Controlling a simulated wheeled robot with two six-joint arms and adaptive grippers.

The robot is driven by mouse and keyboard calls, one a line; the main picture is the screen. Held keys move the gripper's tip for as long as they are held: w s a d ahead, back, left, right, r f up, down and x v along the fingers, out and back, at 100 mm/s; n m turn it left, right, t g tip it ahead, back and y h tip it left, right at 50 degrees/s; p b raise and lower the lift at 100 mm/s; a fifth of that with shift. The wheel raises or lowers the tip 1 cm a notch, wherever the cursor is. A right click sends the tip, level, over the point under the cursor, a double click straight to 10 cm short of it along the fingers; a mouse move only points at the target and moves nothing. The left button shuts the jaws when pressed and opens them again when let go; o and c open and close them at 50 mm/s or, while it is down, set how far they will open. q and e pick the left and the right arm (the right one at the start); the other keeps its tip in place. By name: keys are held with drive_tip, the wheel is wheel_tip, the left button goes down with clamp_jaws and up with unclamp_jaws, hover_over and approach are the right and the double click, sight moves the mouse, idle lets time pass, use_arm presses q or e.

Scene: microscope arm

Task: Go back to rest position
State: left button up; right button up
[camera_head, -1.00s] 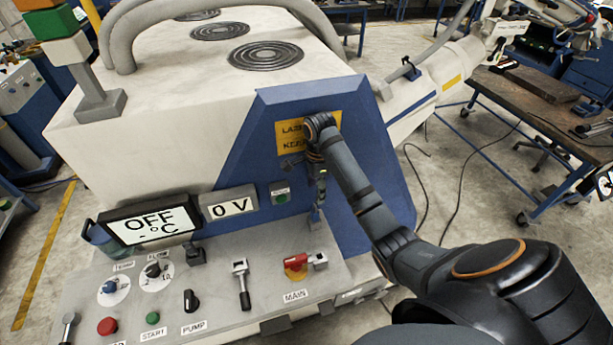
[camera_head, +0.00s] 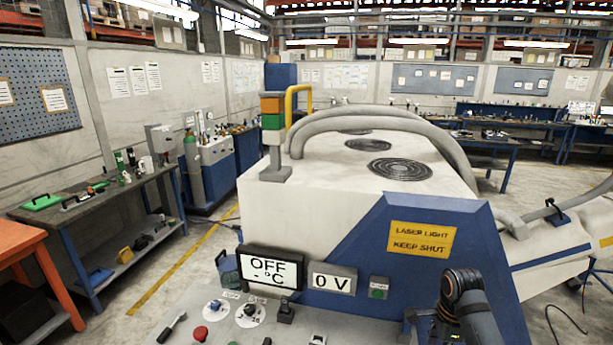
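My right arm (camera_head: 475,310) reaches up from the bottom right, in front of the blue sloped front (camera_head: 440,225) of the white machine (camera_head: 300,210). Its wrist is below the yellow laser warning sign (camera_head: 422,238). My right gripper (camera_head: 422,322) is a small dark shape left of the wrist, low in the picture; its fingers are too unclear to tell open from shut. I cannot tell whether it touches the machine. My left gripper is not in view.
The control panel (camera_head: 175,308) with knobs and buttons lies at the bottom. A display (camera_head: 268,270) reads OFF and another (camera_head: 332,282) reads 0 V. A grey workbench (camera_head: 110,190) and an orange table (camera_head: 25,238) stand left. Floor is free between bench and machine.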

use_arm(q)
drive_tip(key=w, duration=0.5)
use_arm(e)
drive_tip(key=s+a+f+n+t, duration=0.2)
drive_tip(key=s+a+n, duration=0.2)
drive_tip(key=s+n, duration=0.55)
drive_tip(key=s+a+f+n+t, duration=0.15)
drive_tip(key=s+a+n, duration=0.25)
drive_tip(key=s+n, duration=0.6)
drive_tip(key=s+d+f+n+g+h+b, duration=0.1)
drive_tip(key=d+f+b, duration=0.15)
drive_tip(key=f, duration=1.35)
drive_tip(key=s+d+f+b, duration=0.1)
drive_tip(key=f+b, duration=0.3)
drive_tip(key=f, duration=1.2)
use_arm(q)
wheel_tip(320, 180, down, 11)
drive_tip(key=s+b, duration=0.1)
drive_tip(key=b, duration=0.4)
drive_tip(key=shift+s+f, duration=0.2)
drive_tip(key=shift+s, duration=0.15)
use_arm(e)
drive_tip(key=s+f+g, duration=0.1)
drive_tip(key=s+f, duration=1.7)
drive_tip(key=f, duration=0.4)
drive_tip(key=shift+s+d+f, duration=0.25)
drive_tip(key=shift+d+f, duration=0.1)
drive_tip(key=shift+d, duration=0.05)
